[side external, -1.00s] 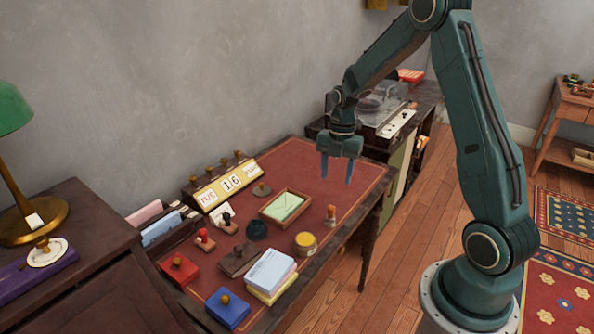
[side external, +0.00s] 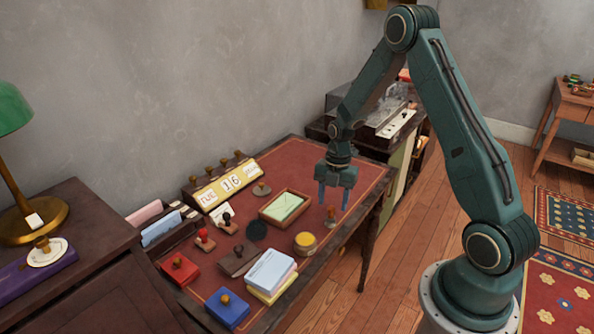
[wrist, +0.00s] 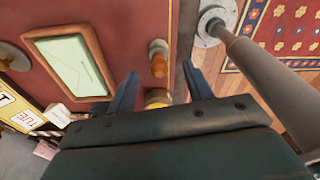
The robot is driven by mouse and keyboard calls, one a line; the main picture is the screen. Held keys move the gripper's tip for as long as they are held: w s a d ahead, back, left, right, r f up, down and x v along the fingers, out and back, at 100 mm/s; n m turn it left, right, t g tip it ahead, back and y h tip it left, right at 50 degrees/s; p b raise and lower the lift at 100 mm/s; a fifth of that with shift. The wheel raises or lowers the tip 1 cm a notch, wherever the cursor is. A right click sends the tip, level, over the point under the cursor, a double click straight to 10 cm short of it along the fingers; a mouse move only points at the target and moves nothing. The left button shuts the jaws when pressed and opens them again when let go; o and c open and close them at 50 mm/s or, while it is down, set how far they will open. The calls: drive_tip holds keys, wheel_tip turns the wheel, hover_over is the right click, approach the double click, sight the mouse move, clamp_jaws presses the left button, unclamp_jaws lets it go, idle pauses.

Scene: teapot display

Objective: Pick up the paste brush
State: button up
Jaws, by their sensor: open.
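A small upright piece with an orange-brown wooden top (side external: 331,217) stands near the front edge of the red desk top; I take it for the paste brush, but its shape is too small to be sure. In the wrist view it (wrist: 158,58) shows between and just beyond the fingertips. My gripper (side external: 333,205) points down above it, open and empty, its two blue fingers spread left and right of it. In the wrist view my gripper (wrist: 160,74) frames it without visible contact. A yellow round pot (side external: 305,243) stands to the left and nearer the camera.
A wooden tray (side external: 264,213) with a green-and-white card lies left of my gripper. Several stamps, a date block (side external: 226,184), a red box (side external: 179,268), a blue box (side external: 228,307) and stacked cards (side external: 270,270) fill the desk's left. The desk's far right is bare.

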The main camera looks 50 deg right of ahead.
sight(331, 206)
drive_tip(key=shift+a+f, duration=0.2)
drive_tip(key=shift+f, duration=1.1)
drive_tip(key=shift+a+f, duration=0.2)
drive_tip(key=shift+f, duration=1.05)
drive_tip(key=shift+c, duration=0.2)
drive_tip(key=c, duration=1)
